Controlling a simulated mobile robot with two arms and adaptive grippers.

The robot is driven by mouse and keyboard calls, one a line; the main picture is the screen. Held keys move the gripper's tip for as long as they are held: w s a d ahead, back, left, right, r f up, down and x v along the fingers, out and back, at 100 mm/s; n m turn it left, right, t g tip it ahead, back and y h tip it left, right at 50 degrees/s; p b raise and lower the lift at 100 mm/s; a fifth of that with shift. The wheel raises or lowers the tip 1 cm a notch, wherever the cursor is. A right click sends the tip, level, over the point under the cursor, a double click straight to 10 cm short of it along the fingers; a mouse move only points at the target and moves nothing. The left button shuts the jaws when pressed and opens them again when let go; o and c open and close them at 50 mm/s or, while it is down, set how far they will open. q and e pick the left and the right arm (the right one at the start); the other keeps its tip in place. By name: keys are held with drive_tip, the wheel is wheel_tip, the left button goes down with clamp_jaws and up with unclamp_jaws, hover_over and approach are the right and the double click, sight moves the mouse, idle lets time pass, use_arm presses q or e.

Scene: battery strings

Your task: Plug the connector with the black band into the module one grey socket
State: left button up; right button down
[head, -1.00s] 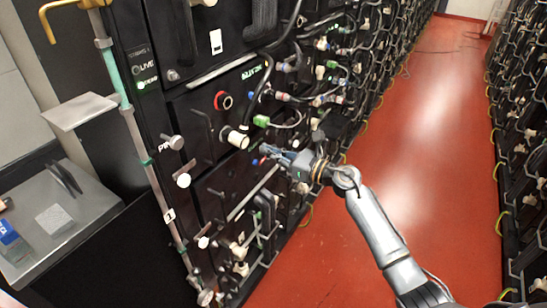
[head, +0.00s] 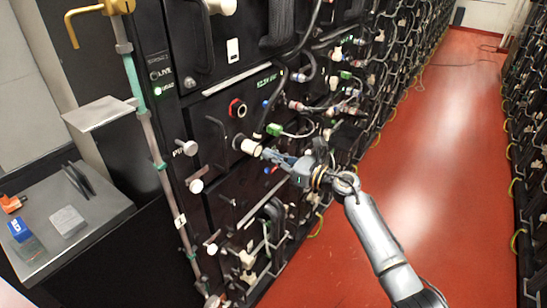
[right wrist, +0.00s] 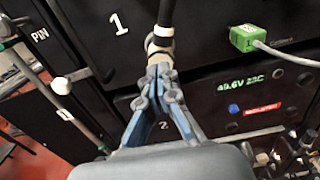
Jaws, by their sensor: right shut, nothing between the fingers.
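The cream connector (head: 249,147) with a dark band stands out from the black front of the module marked 1. It also shows in the right wrist view (right wrist: 159,43), with a thick black cable rising from it. I cannot tell whether it sits in a socket. My right gripper (head: 267,153) is shut and empty, its fingertips (right wrist: 158,70) right at the connector's near end; whether they touch is unclear. A red-ringed round socket (head: 238,108) is above the connector in the head view. I cannot pick out a grey socket for certain. My left gripper is not in view.
A green plug (head: 274,130) with a grey cable is right of the connector. White knobs (head: 196,186) stick out at the left, near a vertical pipe (head: 155,155). A grey bench (head: 100,215) stands lower left. The red aisle floor (head: 430,150) is clear.

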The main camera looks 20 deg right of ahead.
drive_tip(key=shift+b+x, duration=0.6)
drive_tip(key=shift+x, duration=0.55)
drive_tip(key=shift+s+r, duration=0.1)
drive_tip(key=shift+r, duration=0.05)
drive_tip(key=shift+s+d, duration=0.4)
drive_tip(key=shift+s, duration=0.15)
drive_tip(key=v, duration=0.3)
drive_tip(key=shift+w, duration=0.1)
drive_tip(key=shift+d+f, duration=0.1)
drive_tip(key=shift+f, duration=0.15)
